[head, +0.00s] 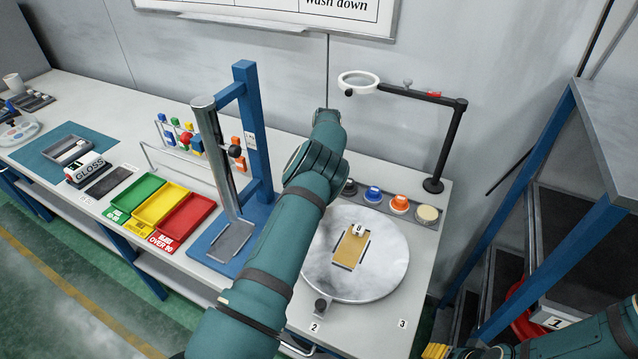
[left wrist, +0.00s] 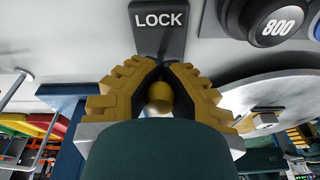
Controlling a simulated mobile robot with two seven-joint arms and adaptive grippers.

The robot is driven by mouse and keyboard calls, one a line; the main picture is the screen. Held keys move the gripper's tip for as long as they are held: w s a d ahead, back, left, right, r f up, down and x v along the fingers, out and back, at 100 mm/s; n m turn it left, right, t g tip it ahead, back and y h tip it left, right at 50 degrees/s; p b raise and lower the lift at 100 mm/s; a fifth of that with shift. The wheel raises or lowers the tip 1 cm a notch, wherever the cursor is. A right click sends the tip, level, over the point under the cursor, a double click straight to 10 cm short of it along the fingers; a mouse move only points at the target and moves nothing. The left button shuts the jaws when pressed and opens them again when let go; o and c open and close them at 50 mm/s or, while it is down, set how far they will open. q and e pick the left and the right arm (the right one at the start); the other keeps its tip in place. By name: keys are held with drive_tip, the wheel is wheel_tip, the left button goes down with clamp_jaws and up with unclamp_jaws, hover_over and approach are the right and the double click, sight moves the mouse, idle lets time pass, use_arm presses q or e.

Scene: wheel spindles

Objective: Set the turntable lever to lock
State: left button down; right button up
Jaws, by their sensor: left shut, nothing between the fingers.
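In the left wrist view a dark plate marked LOCK (left wrist: 160,20) is at the top, with a thin grey lever stem (left wrist: 164,47) below it. A round brass-coloured knob (left wrist: 160,96) shows in the gap framed by my left gripper's yellow fingers (left wrist: 160,66); I cannot tell whether they touch it. The fingers are shut at the tips. In the head view my left arm hides this gripper and the lever. The round grey turntable (head: 385,278) is right of that arm, and also in the left wrist view (left wrist: 285,78). My right gripper (head: 437,351) barely shows at the bottom edge.
A gold plate (head: 347,254) with a small block marked 8 (head: 359,230) lies on the turntable. A lamp stand (head: 450,140) stands at the back right. A blue post stand (head: 256,130) and coloured trays (head: 160,203) are left.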

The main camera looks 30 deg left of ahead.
use_arm(q)
drive_tip(key=shift+a+r, duration=0.1)
idle(0.3)
drive_tip(key=c, duration=0.8)
unclamp_jaws()
drive_tip(key=v, duration=0.7)
drive_tip(key=shift+r, duration=0.25)
drive_tip(key=shift+f, duration=0.1)
